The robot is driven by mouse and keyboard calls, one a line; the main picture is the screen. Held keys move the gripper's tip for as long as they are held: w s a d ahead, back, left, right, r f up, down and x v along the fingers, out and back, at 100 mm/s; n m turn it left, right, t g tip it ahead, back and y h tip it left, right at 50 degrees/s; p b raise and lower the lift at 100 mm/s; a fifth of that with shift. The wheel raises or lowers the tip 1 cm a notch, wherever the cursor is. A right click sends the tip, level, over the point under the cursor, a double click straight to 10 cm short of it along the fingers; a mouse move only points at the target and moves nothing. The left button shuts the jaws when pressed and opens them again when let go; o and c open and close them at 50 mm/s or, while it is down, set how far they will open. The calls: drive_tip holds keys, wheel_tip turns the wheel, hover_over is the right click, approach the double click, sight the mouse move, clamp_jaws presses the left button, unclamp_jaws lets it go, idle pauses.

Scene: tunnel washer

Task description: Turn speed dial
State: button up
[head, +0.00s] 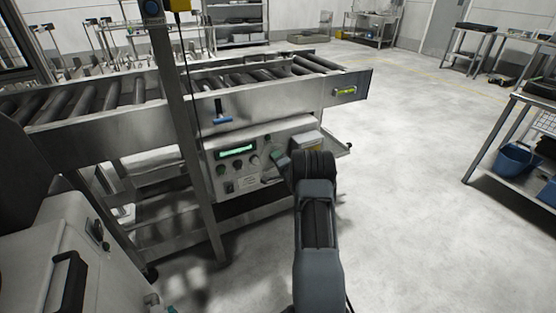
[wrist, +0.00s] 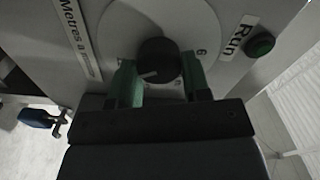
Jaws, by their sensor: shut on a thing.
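The speed dial (wrist: 160,60) is a round black knob with a white pointer line, on a pale round scale plate in the wrist view. The pointer lies toward the lower left of the picture. A "6" shows at the scale's right; other marks are partly hidden by my gripper. My gripper (wrist: 160,82) has green fingers, one on each side of the knob, and is shut on it. In the head view my gripper (head: 277,163) is at the right part of the grey control panel (head: 222,167), and the dial is hidden behind it.
A green button (wrist: 261,44) beside a "Run" label is right of the dial. The panel also has a lit green display (head: 236,151) and several knobs. A roller conveyor (head: 255,80) stands above it. Open floor (head: 410,190) lies to the right.

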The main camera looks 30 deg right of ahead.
drive_tip(key=o, duration=0.9)
drive_tip(key=s, duration=0.4)
drive_tip(key=s+a+p, duration=0.1)
drive_tip(key=s, duration=0.4)
drive_tip(key=s+a, duration=0.1)
drive_tip(key=s, duration=0.3)
drive_tip(key=shift+s+p, duration=0.35)
